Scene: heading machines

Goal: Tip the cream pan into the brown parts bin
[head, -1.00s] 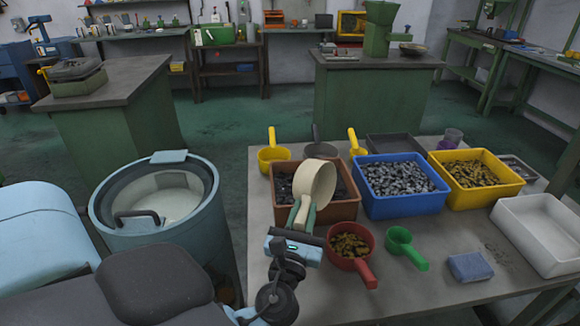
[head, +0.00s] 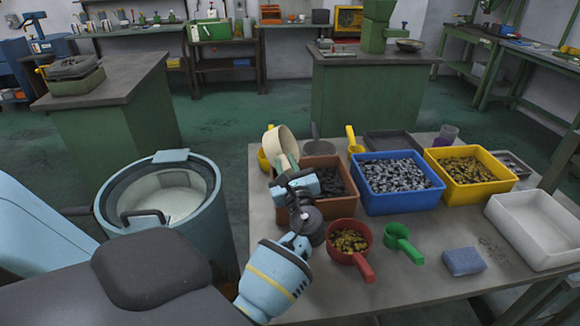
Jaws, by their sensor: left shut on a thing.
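The cream pan (head: 282,141) is tilted on its side above the back left of the brown parts bin. My left gripper (head: 285,167) is shut on its handle, and my wrist covers the bin's left part. The inside of the pan is only partly visible, so I cannot tell whether anything is left in it. The brown parts bin (head: 348,208) stands on the table and holds dark grey parts. My right gripper is not in view.
A blue bin (head: 405,204) of grey parts and a yellow bin (head: 485,200) of brassy parts stand to the right. A red pan (head: 342,255), a green scoop (head: 396,231), a blue block (head: 463,261) and a white tray (head: 538,255) are nearer. A drum (head: 150,240) stands left.

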